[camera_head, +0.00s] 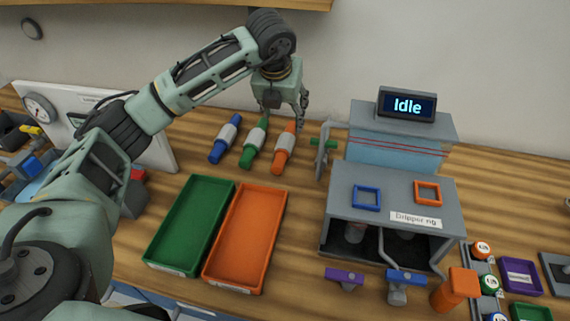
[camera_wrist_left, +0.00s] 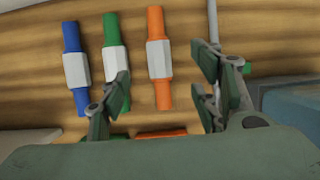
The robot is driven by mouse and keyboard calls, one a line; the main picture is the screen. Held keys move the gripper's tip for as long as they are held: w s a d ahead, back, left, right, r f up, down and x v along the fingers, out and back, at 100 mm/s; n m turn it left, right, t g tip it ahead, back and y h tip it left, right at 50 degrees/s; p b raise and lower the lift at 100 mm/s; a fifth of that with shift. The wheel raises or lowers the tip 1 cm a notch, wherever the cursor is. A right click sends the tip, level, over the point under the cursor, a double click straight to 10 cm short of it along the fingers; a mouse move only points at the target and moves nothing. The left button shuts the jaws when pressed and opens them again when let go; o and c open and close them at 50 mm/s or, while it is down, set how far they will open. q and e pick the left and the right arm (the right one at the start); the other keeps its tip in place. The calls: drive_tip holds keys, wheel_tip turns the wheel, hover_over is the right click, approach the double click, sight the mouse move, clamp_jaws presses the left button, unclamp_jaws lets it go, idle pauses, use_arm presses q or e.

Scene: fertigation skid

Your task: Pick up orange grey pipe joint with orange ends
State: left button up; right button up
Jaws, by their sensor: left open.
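The orange and grey pipe joint (camera_head: 284,147) lies on the wooden table at the right end of a row of three. Its ends are orange and its middle is light grey. In the left wrist view the orange joint (camera_wrist_left: 159,58) appears between my fingers, with nothing gripped. My left gripper (camera_head: 284,116) is open and above the table, near the far ends of the green and orange joints. The green joint (camera_head: 254,143) lies just left of the orange one, and the blue joint (camera_head: 224,139) is farthest left. My right gripper is in neither view.
A green tray (camera_head: 151,246) and an orange tray (camera_head: 210,262) stand in front of the joints, both empty. A grey stand with a green part (camera_head: 322,158) is close to the right. The dripper rig (camera_head: 395,197) and the machine showing Idle (camera_head: 406,104) stand beyond it.

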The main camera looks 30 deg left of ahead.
use_arm(q)
drive_tip(key=b, duration=0.3)
approach(285, 140)
drive_tip(key=x, duration=0.3)
drive_tip(key=shift+s+d, duration=0.15)
drive_tip(key=shift+d, duration=0.05)
drive_tip(key=x, duration=0.3)
drive_tip(key=p+x, duration=0.1)
drive_tip(key=x, duration=0.3)
drive_tip(key=shift+a+r, duration=0.1)
drive_tip(key=shift+a, duration=0.1)
drive_tip(key=shift+w+f, duration=0.2)
drive_tip(key=shift+f, duration=0.1)
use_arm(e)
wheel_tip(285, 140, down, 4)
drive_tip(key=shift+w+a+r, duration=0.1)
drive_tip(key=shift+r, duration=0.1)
use_arm(q)
drive_tip(key=shift+c, duration=0.4)
drive_tip(key=c, duration=1.2)
drive_tip(key=shift+r+p, duration=0.15)
drive_tip(key=shift+p, duration=0.15)
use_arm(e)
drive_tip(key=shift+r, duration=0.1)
